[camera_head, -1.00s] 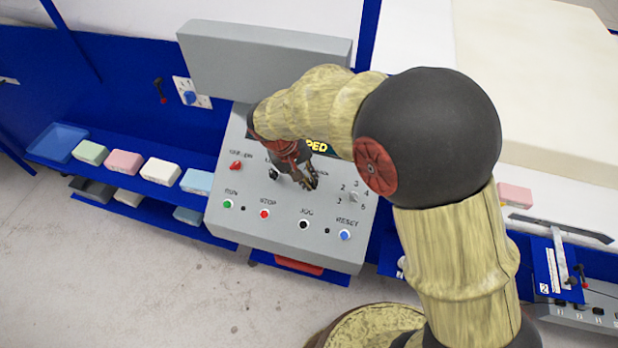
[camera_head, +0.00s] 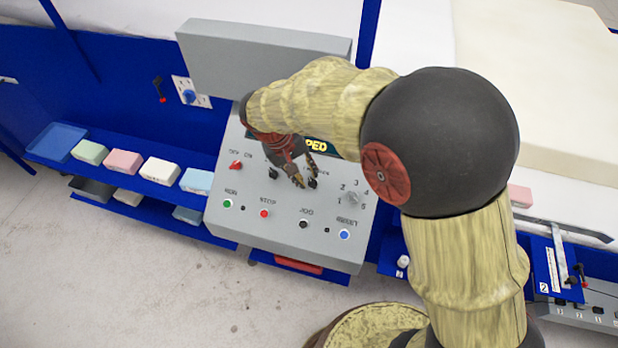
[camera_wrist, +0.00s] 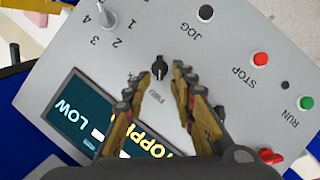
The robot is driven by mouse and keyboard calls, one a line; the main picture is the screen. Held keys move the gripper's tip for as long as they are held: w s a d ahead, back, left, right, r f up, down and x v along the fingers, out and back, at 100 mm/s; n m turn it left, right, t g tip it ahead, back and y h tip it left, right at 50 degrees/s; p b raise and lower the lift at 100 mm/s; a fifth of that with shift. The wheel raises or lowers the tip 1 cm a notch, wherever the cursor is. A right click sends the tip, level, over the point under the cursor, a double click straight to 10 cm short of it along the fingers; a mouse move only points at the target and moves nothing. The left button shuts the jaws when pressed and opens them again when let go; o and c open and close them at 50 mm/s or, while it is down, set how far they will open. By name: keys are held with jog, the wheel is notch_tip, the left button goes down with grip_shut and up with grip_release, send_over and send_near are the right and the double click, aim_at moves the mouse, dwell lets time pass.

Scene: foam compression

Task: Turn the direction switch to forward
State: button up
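The direction switch is a small black knob (camera_wrist: 159,67) with the label FWD beside it in the wrist view. Its handle lies roughly up-down in that picture; which position it points to is not clear. In the head view, a black knob (camera_head: 312,184) shows just by my fingertips. My gripper (camera_wrist: 156,76) is open. Its two fingers lie on either side of the knob in the picture, with a gap to each; their height above the panel is hard to judge. In the head view my gripper (camera_head: 305,179) is over the middle of the panel.
The grey panel (camera_head: 270,235) also has another black knob (camera_head: 273,173), a red switch (camera_head: 236,165), a numbered selector (camera_head: 351,198), and run (camera_head: 228,204), stop (camera_head: 264,213), jog (camera_head: 304,224) and reset (camera_head: 344,234) buttons. The display (camera_wrist: 75,108) lies close to my fingers.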

jog(key=v, duration=0.8)
jog(key=shift+r, duration=0.35)
jog(key=shift+s+a, duration=0.1)
jog(key=shift+a, duration=0.05)
jog(key=s+d+f+m+t+y+b, duration=0.1)
jog(key=s+d+f+b, duration=0.3)
jog(key=s+d+b, duration=0.4)
jog(key=s+d+f+m+t+y+b, duration=0.2)
jog(key=s+d+f+t+b, duration=0.1)
jog(key=s+d+b, duration=0.6)
jog(key=s+d, duration=0.2)
jog(key=shift+s+f+t+y, duration=0.3)
jog(key=shift+s+f+y, duration=0.05)
jog(key=shift+f+y, duration=0.05)
